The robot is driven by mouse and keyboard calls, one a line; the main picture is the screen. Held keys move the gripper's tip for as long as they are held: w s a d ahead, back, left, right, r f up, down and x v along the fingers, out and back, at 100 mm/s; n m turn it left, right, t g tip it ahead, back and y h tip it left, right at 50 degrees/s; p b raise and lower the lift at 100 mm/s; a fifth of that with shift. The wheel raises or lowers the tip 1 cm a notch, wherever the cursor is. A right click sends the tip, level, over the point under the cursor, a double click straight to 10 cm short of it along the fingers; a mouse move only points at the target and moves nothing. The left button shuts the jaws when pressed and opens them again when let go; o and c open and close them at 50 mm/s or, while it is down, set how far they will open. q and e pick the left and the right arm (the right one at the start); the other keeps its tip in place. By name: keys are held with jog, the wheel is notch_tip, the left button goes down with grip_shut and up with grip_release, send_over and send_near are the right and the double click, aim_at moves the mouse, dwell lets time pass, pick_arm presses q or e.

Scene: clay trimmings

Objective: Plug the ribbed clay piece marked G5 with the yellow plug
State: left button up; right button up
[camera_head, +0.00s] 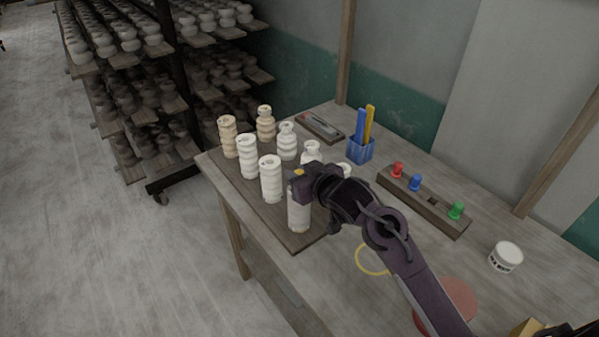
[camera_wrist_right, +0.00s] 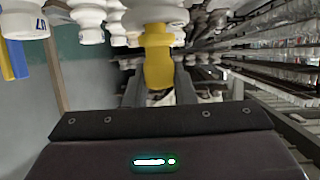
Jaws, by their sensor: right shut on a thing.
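My right gripper (camera_head: 299,180) is over the top of the nearest pale ribbed clay piece (camera_head: 299,213) on the board. In the right wrist view the gripper (camera_wrist_right: 157,85) is shut on the yellow plug (camera_wrist_right: 157,60). A bit of the plug shows yellow in the head view (camera_head: 299,172). In the wrist view the plug's far end meets or overlaps a pale clay piece (camera_wrist_right: 160,11); I cannot tell whether it is inside. The gripper hides that piece's top in the head view. No G5 mark is readable. My left gripper is not in view.
Other ribbed pieces (camera_head: 271,180) and necked pieces (camera_head: 287,142) stand close by on the board (camera_head: 232,178). A plug rack (camera_head: 450,225) holds red, blue and green plugs and has one empty hole. A blue cup (camera_head: 360,151) and a white jar (camera_head: 506,257) stand on the table.

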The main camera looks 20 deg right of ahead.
jog(key=shift+f, duration=0.55)
jog(key=o, duration=1.1)
jog(key=shift+c, duration=0.2)
jog(key=shift+b, duration=0.3)
